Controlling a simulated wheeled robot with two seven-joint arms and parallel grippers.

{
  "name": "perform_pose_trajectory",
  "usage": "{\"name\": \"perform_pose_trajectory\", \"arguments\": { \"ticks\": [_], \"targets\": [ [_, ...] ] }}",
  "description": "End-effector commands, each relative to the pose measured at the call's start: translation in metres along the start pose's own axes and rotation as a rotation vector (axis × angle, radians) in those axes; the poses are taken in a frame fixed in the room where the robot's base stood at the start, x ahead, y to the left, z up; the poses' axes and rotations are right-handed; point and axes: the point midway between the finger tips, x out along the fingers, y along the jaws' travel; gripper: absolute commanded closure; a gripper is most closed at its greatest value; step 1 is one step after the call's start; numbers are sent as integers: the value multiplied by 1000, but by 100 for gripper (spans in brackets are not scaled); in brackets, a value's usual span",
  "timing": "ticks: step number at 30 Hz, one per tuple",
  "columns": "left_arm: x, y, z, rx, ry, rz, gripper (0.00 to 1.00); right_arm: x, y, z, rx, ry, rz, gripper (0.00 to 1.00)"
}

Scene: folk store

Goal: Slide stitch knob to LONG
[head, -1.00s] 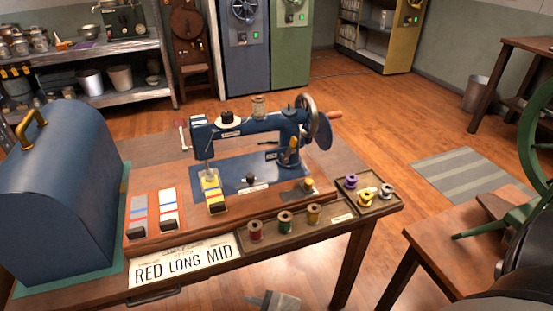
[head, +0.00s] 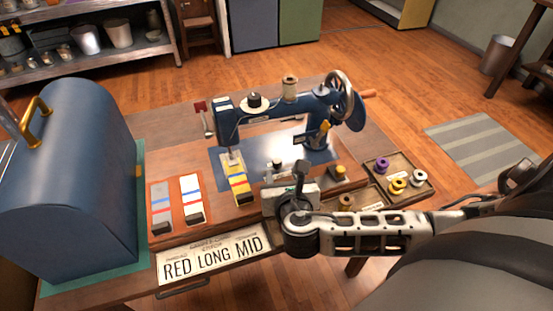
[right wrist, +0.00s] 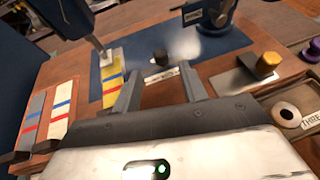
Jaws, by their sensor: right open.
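The blue sewing machine (head: 290,125) stands on the wooden table. The small black stitch knob (head: 278,164) sits at the front of its base, above a small white label; the knob also shows in the right wrist view (right wrist: 160,57). I cannot read the label. My right gripper (head: 287,180) is open and empty, just in front of the knob. In the right wrist view its two fingers (right wrist: 160,88) point toward the knob, which lies beyond the tips and roughly between them. My left gripper is not in view.
A card (head: 212,253) reading RED LONG MID lies at the table front. Striped fabric swatches (head: 191,196) are to the left, beside a large blue case (head: 70,180). A yellow knob (right wrist: 267,64) is right of the fingers. A spool tray (head: 412,190) stands at the right.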

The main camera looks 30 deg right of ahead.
Motion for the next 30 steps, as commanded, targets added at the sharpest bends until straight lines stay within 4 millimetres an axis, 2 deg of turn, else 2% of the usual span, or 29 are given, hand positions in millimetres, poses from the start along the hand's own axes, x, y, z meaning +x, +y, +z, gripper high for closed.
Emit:
{"name": "perform_pose_trajectory", "arguments": {
  "ticks": [1, 6, 12, 18, 26, 27, 30],
  "targets": [
    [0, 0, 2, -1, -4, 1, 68, 12, 0, 1, 1, -4, -2, 57],
    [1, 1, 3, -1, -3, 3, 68, 49, 0, 0, 2, -1, -2, 57],
    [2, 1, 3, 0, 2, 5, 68, 79, 0, -1, 3, 1, 0, 57],
    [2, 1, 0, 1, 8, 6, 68, 92, 0, 0, 4, 2, 1, 57],
    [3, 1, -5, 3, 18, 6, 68, 93, 0, -1, 4, 3, 1, 57],
    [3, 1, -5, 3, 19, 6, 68, 93, 0, -1, 4, 3, 1, 63],
    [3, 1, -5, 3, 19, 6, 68, 92, 0, -1, 3, 3, 1, 91]
  ]
}}
